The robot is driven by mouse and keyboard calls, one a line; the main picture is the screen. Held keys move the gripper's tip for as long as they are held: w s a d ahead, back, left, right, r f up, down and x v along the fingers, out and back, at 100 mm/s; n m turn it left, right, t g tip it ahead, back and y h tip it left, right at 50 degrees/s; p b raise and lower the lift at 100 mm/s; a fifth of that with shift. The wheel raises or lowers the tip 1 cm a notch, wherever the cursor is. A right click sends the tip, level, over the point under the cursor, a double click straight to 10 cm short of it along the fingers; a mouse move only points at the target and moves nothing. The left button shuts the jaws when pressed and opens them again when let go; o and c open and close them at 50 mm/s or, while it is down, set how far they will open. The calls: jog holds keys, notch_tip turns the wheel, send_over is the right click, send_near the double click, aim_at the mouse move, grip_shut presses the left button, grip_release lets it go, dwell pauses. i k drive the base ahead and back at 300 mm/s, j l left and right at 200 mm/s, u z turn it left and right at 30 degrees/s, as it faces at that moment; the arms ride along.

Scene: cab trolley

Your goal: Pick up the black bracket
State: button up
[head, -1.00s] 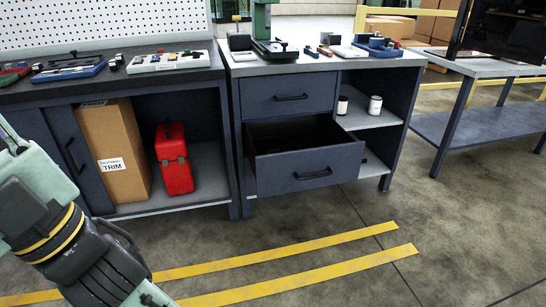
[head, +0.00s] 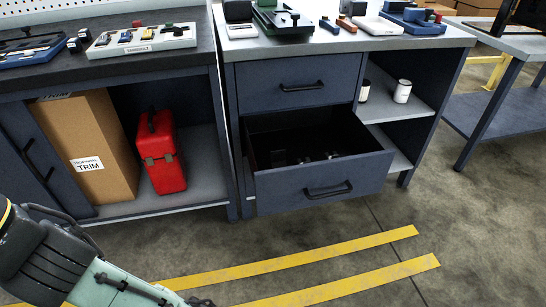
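The open lower drawer (head: 320,180) of the middle bench holds a few small dark items. One is a dark blocky piece (head: 278,158) near the drawer's left side. Small parts with light glints (head: 331,156) lie near its middle. I cannot tell which of these, if any, is the black bracket. My arm enters at the lower left. What seems to be my gripper (head: 200,302) shows only as dark parts at the bottom edge, in front of and below the drawer. Its fingers are mostly cut off.
A red toolbox (head: 162,155) and a cardboard box (head: 88,140) stand on the left bench's lower shelf. Two small cans (head: 402,91) stand on the right shelf. Trays and tools cover the bench tops. Yellow lines (head: 345,285) mark the clear floor.

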aim_at(278, 158)
jog(key=i+l, duration=0.25)
jog(key=i, duration=0.25)
jog(key=i+l, duration=0.25)
jog(key=i, duration=0.2)
jog(key=i+l, duration=0.25)
jog(key=i, duration=0.25)
